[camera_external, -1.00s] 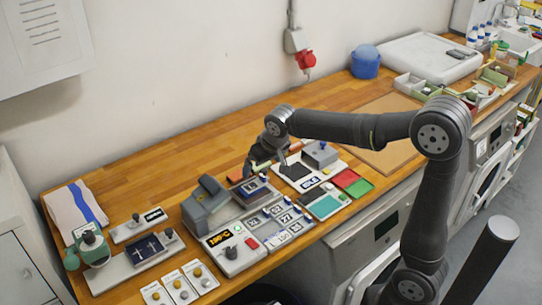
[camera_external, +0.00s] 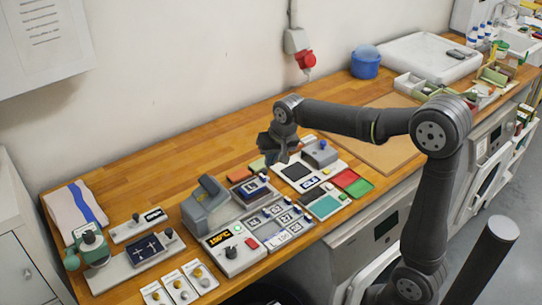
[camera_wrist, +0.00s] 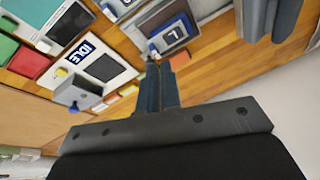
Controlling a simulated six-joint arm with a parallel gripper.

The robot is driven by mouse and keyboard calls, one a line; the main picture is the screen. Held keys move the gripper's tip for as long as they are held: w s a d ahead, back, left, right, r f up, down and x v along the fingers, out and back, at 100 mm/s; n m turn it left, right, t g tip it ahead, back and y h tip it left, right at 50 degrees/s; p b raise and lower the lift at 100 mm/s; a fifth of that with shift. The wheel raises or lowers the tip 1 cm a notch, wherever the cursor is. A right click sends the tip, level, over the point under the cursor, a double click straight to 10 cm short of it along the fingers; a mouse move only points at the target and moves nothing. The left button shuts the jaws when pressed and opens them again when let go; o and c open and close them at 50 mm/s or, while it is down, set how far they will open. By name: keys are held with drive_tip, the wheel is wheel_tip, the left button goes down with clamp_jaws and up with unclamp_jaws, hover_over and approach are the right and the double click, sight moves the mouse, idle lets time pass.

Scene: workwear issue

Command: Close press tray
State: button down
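The grey press (camera_external: 207,203) stands on the bench, left of centre in the external view. Beside it on the right is a dark, shallow tray (camera_external: 239,199) with a blue card (camera_external: 255,187) marked in white and a small blue knob. The tray also shows at the top of the wrist view (camera_wrist: 187,42), with the blue card in it. How far the tray sits from the press is hard to tell. My gripper (camera_external: 277,150) is above the bench, behind and right of the tray, touching nothing visible.
A white panel with a black pad and an IDLE display (camera_wrist: 98,65) lies right of the tray. A grey block (camera_external: 320,153) with a blue knob stands behind it. Red and green trays (camera_external: 353,182) are farther right. The bench behind the press is clear.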

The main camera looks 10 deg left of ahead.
drive_tip(key=w+d+f+m+g+y, duration=0.2)
drive_tip(key=w+d+m, duration=0.3)
drive_tip(key=w+m, duration=0.4)
drive_tip(key=w+d+f+m+g+y, duration=0.3)
drive_tip(key=w+d+m, duration=0.3)
drive_tip(key=m, duration=0.5)
drive_tip(key=x, duration=0.6)
drive_tip(key=w+x, duration=0.1)
drive_tip(key=x, duration=0.3)
drive_tip(key=shift+a, duration=0.35)
drive_tip(key=a, duration=0.1)
drive_tip(key=s+a, duration=0.1)
drive_tip(key=a, duration=0.1)
drive_tip(key=shift+f, duration=0.2)
drive_tip(key=shift+s+a, duration=0.15)
drive_tip(key=shift+a, duration=0.25)
approach(234, 192)
drive_tip(key=x, duration=0.4)
drive_tip(key=shift+a+f, duration=0.1)
drive_tip(key=shift+a, duration=0.2)
